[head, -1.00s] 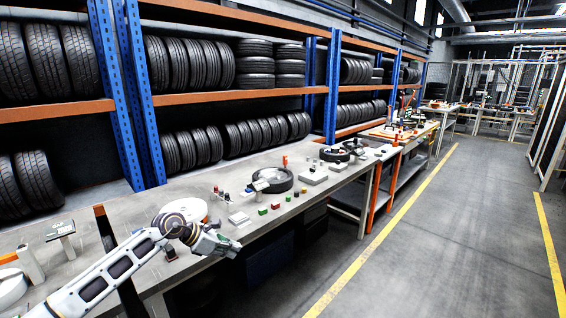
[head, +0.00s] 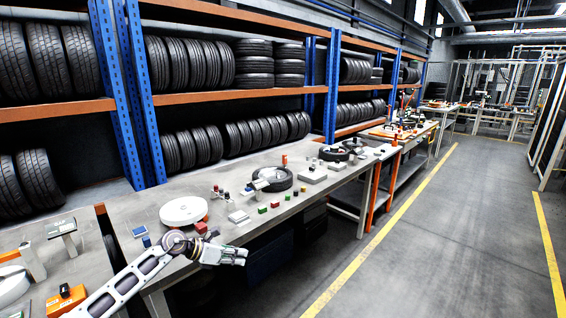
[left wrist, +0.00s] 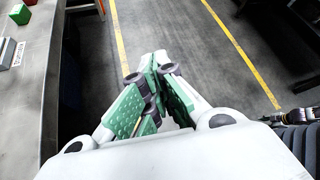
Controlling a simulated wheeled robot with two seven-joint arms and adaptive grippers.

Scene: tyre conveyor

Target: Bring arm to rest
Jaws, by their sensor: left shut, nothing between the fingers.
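My left arm reaches in from the bottom left of the head view. Its gripper (head: 240,256) is at the front edge of the grey workbench (head: 150,262), beside the edge on the aisle side. In the left wrist view the green-padded fingers (left wrist: 155,82) are closed together with nothing between them, with the floor behind. My right gripper does not show in the head view.
A white round disc (head: 184,211), a red block (head: 201,228) and a tyre (head: 272,180) stand on the bench near the arm. Tyre racks (head: 128,95) line the back. The aisle floor (head: 430,230) at the right is clear.

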